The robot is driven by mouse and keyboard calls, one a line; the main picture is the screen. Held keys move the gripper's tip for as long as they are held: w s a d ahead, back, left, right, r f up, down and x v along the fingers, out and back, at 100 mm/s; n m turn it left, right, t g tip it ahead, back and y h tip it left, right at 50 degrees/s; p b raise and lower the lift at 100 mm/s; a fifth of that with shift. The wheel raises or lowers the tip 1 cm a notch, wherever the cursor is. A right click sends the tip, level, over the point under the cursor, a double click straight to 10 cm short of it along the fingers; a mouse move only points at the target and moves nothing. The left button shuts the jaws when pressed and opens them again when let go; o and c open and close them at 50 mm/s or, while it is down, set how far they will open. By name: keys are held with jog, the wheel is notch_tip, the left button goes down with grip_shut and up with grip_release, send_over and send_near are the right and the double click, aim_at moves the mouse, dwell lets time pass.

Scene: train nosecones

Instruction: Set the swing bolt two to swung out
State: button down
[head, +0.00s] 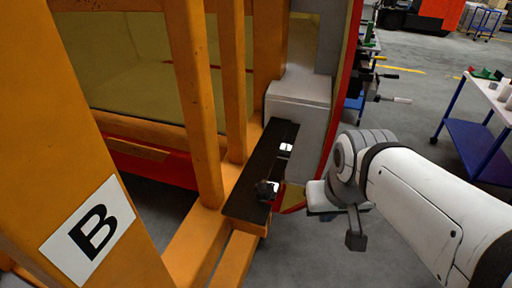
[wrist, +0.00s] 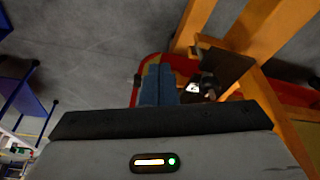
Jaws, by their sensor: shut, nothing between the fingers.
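A long dark plate (head: 250,180) lies along an orange beam in the head view. I cannot tell which is swing bolt two, nor how either is swung. My gripper (wrist: 159,68) shows two blue fingers pressed together in the wrist view, with nothing between them. A dark fitting with a bright face (wrist: 203,87) appears just right of the fingers. In the head view my gripper is right of the plate, its fingers mostly hidden.
Orange posts (head: 193,100) rise left of the plate, one bearing a "B" sign (head: 88,229). A grey box (head: 299,108) stands at the plate's far end. A red-edged panel (head: 345,60) is behind. A blue cart (head: 475,150) stands right, with open floor between.

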jog(key=w+a+r+n+g+b, duration=0.1)
jog(key=w+a+r+n, duration=0.1)
jog(key=w+a+n, duration=0.3)
jog(key=w+a+r+n+g, duration=0.1)
jog(key=w+a+r+g, duration=0.15)
jog(key=w, duration=0.55)
jog(key=n+g+h+b, duration=0.1)
jog(key=n+h, duration=0.1)
jog(key=n, duration=0.4)
send_near(258, 185)
jog(key=w+a+r, duration=0.3)
jog(key=a+r, duration=0.1)
jog(key=a, duration=0.1)
jog(key=shift+s+d+f, duration=0.15)
jog(key=shift+f, duration=0.1)
jog(key=x, duration=0.9)
jog(key=shift+s+d+f+p, duration=0.2)
jog(key=shift+d+p, duration=0.1)
jog(key=shift+p, duration=0.1)
jog(key=d, duration=0.1)
jog(key=s+d, duration=0.1)
jog(key=d, duration=0.1)
jog(key=shift+s+f+p, duration=0.1)
jog(key=shift+s+p, duration=0.15)
jog(key=shift+p, duration=0.15)
jog(key=shift+s+d+f, duration=0.15)
jog(key=shift+s+d, duration=0.05)
jog(key=shift+d, duration=0.05)
